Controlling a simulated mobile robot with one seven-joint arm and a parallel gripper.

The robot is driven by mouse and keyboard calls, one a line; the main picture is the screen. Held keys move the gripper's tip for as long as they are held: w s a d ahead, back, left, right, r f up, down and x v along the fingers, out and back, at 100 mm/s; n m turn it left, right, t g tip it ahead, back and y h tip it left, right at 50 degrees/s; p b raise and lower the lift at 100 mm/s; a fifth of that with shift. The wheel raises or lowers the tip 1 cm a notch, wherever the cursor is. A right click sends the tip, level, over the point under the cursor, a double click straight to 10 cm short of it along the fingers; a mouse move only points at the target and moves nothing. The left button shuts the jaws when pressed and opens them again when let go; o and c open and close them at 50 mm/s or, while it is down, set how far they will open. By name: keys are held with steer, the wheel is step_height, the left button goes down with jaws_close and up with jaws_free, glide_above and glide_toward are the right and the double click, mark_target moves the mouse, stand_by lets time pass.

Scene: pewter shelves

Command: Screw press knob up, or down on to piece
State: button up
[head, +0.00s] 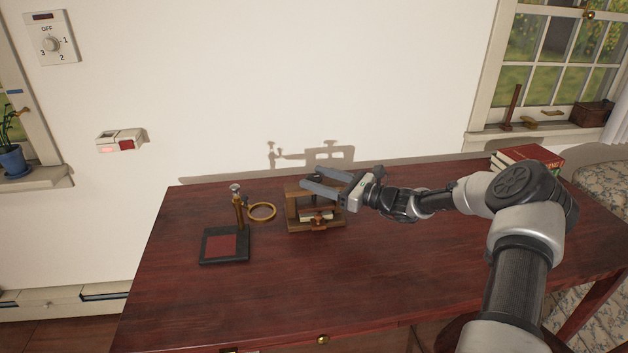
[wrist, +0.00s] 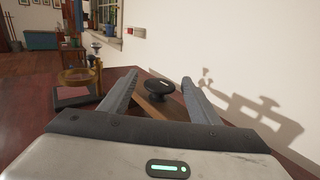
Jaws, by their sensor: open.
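The wooden press (head: 292,207) stands on the dark red table, with a small piece (head: 318,217) low in its frame. Its round black knob (wrist: 160,88) shows in the wrist view on top of the press's wooden beam (wrist: 160,108). In the head view my gripper (head: 313,182) is over the top of the press, reaching in from the right. Its two fingers are open, one on each side of the knob in the wrist view, with gaps on both sides. The knob is largely hidden by my fingers in the head view.
Left of the press are a brass ring (head: 262,212) and a brass post (head: 238,207) by a black base with a red pad (head: 223,246). Books (head: 527,156) lie at the back right. The table front (head: 300,290) is clear. The wall is close behind.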

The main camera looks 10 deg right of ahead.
steer(key=shift+w+a, duration=0.5)
steer(key=shift+a, duration=0.05)
steer(key=c, duration=1.1)
steer(key=shift+o, duration=0.2)
